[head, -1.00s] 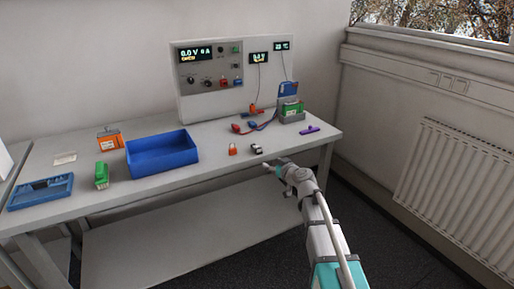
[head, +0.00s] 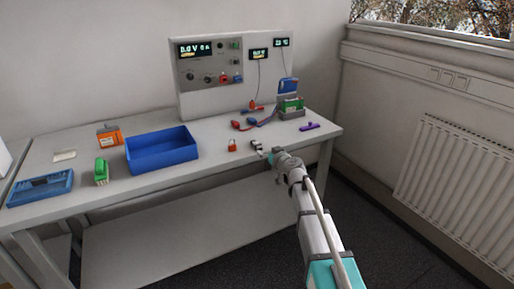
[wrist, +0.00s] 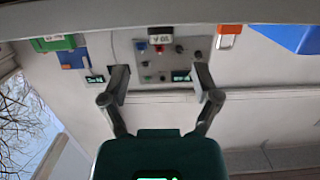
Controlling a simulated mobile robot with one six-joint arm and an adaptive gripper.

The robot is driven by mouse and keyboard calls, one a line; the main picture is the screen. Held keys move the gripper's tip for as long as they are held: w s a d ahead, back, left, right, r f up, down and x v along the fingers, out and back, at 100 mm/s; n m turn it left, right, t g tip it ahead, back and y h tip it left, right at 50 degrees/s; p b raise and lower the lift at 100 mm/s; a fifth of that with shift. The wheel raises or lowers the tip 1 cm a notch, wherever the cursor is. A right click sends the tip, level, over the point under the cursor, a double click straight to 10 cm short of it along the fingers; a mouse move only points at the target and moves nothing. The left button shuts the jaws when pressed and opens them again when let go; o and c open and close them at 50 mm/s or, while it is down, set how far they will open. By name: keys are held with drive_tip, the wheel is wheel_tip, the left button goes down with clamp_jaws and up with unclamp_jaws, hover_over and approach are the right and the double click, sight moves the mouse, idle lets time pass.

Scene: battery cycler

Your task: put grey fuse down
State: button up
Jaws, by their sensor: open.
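The grey fuse (head: 257,146), a small grey and black block with a white label, stands on the bench near its front edge. In the wrist view, which is upside down, the fuse (wrist: 167,39) shows beyond the gap between my fingers. My gripper (head: 268,153) is just to the right of and in front of the fuse in the head view. In the wrist view my gripper (wrist: 161,75) is open, with its two fingers wide apart and nothing between them. I cannot tell the exact gap to the fuse.
A red-orange padlock-like piece (head: 232,146) stands left of the fuse. Red and blue leads (head: 243,125), a green battery (head: 292,105) in a grey holder and a purple piece (head: 309,126) lie behind and right. A blue bin (head: 162,157) stands left.

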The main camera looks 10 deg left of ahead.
sight(256, 142)
drive_tip(key=shift+x, duration=2.1)
drive_tip(key=shift+b+x, duration=0.6)
drive_tip(key=shift+x, duration=2.05)
drive_tip(key=shift+r, duration=0.1)
clamp_jaws()
